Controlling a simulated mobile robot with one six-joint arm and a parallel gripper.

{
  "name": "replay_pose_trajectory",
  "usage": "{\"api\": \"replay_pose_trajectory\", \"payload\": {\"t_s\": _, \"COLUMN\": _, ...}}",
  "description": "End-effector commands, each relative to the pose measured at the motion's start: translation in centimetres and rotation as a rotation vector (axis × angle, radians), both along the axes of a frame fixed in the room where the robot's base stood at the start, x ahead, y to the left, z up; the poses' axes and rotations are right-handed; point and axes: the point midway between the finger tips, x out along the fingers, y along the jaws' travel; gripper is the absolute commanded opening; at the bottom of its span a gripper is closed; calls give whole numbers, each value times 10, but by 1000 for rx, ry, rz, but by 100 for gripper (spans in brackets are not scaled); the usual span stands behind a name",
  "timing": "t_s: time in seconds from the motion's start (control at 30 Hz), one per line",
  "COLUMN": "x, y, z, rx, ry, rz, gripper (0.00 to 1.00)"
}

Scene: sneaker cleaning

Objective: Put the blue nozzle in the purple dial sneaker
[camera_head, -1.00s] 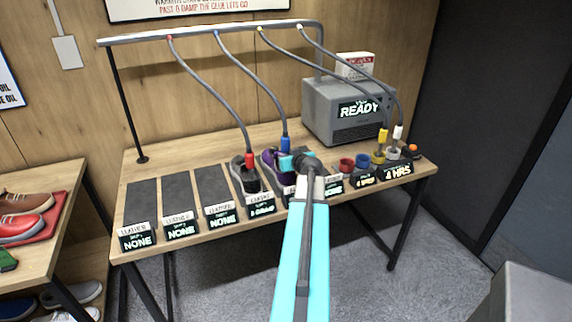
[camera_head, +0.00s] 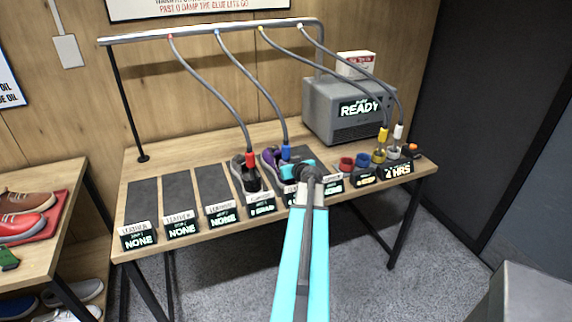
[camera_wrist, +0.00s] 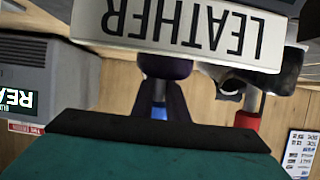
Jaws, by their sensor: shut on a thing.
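The purple dial sneaker (camera_head: 268,157) stands on the bench to the right of the dark sneaker with the red nozzle. The blue nozzle (camera_head: 286,151) hangs on its grey hose with its lower end at the sneaker's opening. How deep it sits is hidden. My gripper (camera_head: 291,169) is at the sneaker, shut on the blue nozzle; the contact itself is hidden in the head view. In the wrist view, which is upside down, the blue nozzle (camera_wrist: 159,96) shows at the purple sneaker (camera_wrist: 166,65), partly behind my teal finger.
The dark sneaker (camera_head: 238,175) with the red nozzle (camera_head: 250,159) is close on the left. A "LEATHER" label (camera_wrist: 190,25) stands close in front of the sneaker. Several mats on the left are empty.

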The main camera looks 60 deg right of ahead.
Motion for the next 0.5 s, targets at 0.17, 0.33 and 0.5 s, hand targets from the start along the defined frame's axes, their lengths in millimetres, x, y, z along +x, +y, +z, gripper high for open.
{"api": "replay_pose_trajectory", "payload": {"t_s": 0.17, "x": 0, "y": 0, "z": 0, "rx": 0, "ry": 0, "rz": 0, "gripper": 21}}
{"api": "replay_pose_trajectory", "payload": {"t_s": 0.33, "x": 0, "y": 0, "z": 0, "rx": 0, "ry": 0, "rz": 0, "gripper": 21}}
{"api": "replay_pose_trajectory", "payload": {"t_s": 0.5, "x": 0, "y": 0, "z": 1, "rx": 0, "ry": 0, "rz": 0, "gripper": 21}}
